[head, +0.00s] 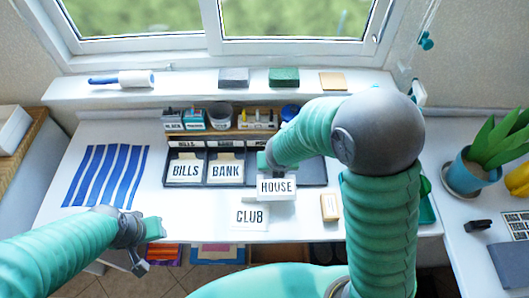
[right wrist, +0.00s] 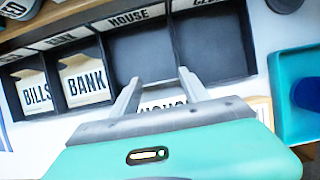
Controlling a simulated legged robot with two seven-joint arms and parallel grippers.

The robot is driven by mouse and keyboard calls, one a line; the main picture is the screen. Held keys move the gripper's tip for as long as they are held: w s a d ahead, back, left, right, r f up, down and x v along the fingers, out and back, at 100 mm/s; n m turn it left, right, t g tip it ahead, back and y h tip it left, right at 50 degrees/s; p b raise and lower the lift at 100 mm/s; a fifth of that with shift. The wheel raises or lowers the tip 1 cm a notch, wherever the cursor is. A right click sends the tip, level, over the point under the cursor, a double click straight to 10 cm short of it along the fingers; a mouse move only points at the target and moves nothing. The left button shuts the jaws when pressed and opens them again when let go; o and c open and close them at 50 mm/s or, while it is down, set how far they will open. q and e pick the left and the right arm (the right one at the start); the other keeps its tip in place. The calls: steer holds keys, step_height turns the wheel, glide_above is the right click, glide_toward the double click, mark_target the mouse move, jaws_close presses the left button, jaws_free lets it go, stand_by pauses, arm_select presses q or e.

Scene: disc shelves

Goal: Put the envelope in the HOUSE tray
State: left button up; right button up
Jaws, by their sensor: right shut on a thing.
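The white HOUSE envelope (head: 277,187) is held in my right gripper (head: 270,160) over the desk, in front of the black trays. In the right wrist view only the top of its lettering (right wrist: 164,107) shows between the fingers of my right gripper (right wrist: 158,90). The HOUSE tray (right wrist: 145,52) is empty, between the BANK tray and the CLUB tray (right wrist: 207,45), which also looks empty. In the head view my right arm hides much of these two trays. My left gripper (head: 146,246) is open and empty at the desk's front left edge.
The BILLS envelope (head: 186,171) and BANK envelope (head: 226,171) stand in their trays. A CLUB envelope (head: 250,217) lies on the desk, with a small tan box (head: 330,207) to its right. A striped blue cloth (head: 105,176) lies left. A potted plant (head: 468,172) stands right.

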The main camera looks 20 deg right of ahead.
steer(key=w, duration=0.3)
steer(key=w+p, duration=0.1)
steer(key=w, duration=0.4)
steer(key=shift+w+a+f, duration=0.25)
steer(key=shift+w+f, duration=0.1)
steer(key=shift+f, duration=0.05)
steer(key=f, duration=0.1)
steer(key=f+b, duration=0.1)
steer(key=f, duration=0.1)
steer(key=shift+w+a+f, duration=0.1)
steer(key=shift+w+f, duration=0.2)
steer(key=shift+f, duration=0.05)
steer(key=o, duration=1.4)
